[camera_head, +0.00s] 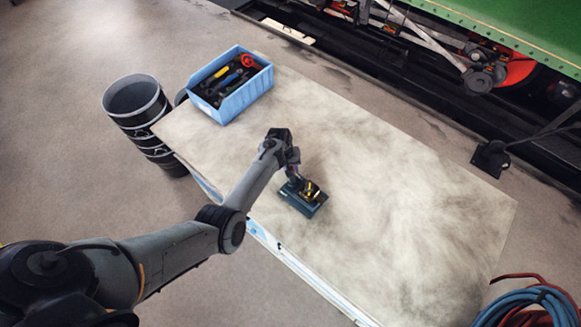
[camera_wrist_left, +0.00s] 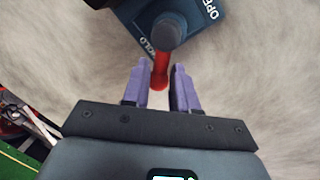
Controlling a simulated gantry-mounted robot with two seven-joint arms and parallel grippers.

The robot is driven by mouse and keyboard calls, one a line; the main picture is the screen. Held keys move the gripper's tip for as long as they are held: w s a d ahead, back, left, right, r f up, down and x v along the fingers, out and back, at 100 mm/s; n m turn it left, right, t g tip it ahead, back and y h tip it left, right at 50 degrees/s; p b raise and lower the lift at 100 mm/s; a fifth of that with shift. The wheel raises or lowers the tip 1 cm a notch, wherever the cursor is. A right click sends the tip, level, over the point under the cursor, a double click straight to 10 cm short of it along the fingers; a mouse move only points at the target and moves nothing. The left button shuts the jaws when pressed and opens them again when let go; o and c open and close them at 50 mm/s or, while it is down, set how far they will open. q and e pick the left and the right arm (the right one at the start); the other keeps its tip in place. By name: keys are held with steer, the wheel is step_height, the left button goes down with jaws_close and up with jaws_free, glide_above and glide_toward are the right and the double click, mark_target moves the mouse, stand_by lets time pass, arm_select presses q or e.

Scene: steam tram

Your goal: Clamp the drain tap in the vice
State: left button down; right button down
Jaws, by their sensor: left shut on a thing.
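The vice (camera_head: 303,205) is a small dark teal block on the pale worktable, near its front edge. The brass drain tap (camera_head: 311,190) sits at the top of the vice; I cannot tell how firmly the jaws hold it. In the left wrist view the vice body (camera_wrist_left: 128,20) carries the words OPEN and HOLD, with a grey round pivot and a red lever (camera_wrist_left: 160,72). My left gripper (camera_wrist_left: 159,80) has its purple fingers shut on the red lever; in the head view it (camera_head: 294,174) is beside the vice, partly hidden by the wrist. My right gripper is out of view.
A blue bin (camera_head: 240,90) of tools stands at the table's far left corner. Stacked black buckets (camera_head: 140,105) stand on the floor to the left. Coiled hoses (camera_head: 530,305) lie at lower right. The right part of the worktable (camera_head: 420,220) is clear.

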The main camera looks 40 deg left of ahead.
arm_select(q)
steer(key=c, duration=1.1)
jaws_free()
steer(key=shift+w, duration=0.1)
steer(key=shift+a+r, duration=0.1)
steer(key=shift+r, duration=0.5)
steer(key=r, duration=0.3)
steer(key=s+a+r, duration=0.1)
steer(key=r, duration=0.2)
steer(key=r+p, duration=0.1)
steer(key=r, duration=0.2)
steer(key=shift+s+a+r, duration=0.2)
steer(key=shift+a, duration=0.05)
